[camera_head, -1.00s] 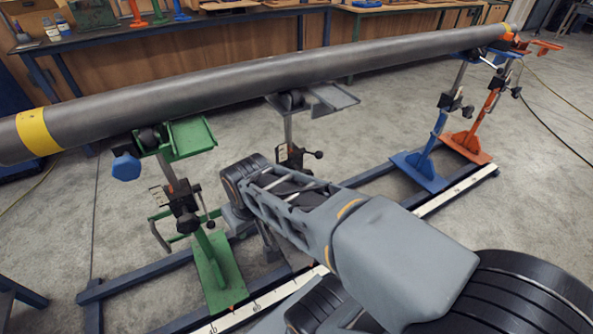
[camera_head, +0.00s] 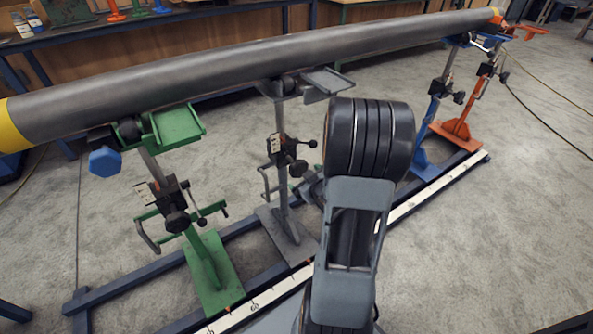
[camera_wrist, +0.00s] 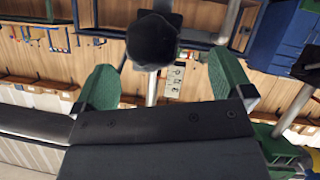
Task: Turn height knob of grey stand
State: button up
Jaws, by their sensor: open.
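The grey stand (camera_head: 281,187) stands upright under the pipe in the head view, just left of my arm. Its black height knob (camera_head: 297,169) sits on the dark clamp block on its post, beside a small pale scale plate. In the wrist view, my gripper (camera_wrist: 166,80) is open and empty, with its two green fingers spread apart. A large dark knob (camera_wrist: 153,40) shows beyond the gap between them, apart from both fingers, with a pale plate behind it. It looks like the grey stand's knob. My gripper is hidden in the head view.
The long grey pipe (camera_head: 240,72) lies across the stands. A green stand (camera_head: 207,262) is to the left; blue (camera_head: 432,115) and orange (camera_head: 478,100) stands are farther right. A white ruled rail (camera_head: 420,200) runs along the floor. Open floor lies at the right.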

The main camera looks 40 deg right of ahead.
aim_at(296, 167)
jog(key=s+d+f+t+y+b, duration=0.1)
jog(key=s+f+t, duration=0.1)
jog(key=s+t, duration=0.3)
jog(key=shift+m, duration=0.4)
jog(key=w, duration=0.4)
jog(key=w+b, duration=0.1)
jog(key=w, duration=0.4)
jog(key=w+d+b, duration=0.1)
jog(key=w, duration=0.3)
jog(key=shift+w+d+f, duration=0.1)
jog(key=shift+w, duration=0.15)
jog(key=c, duration=0.9)
jog(key=m, duration=0.5)
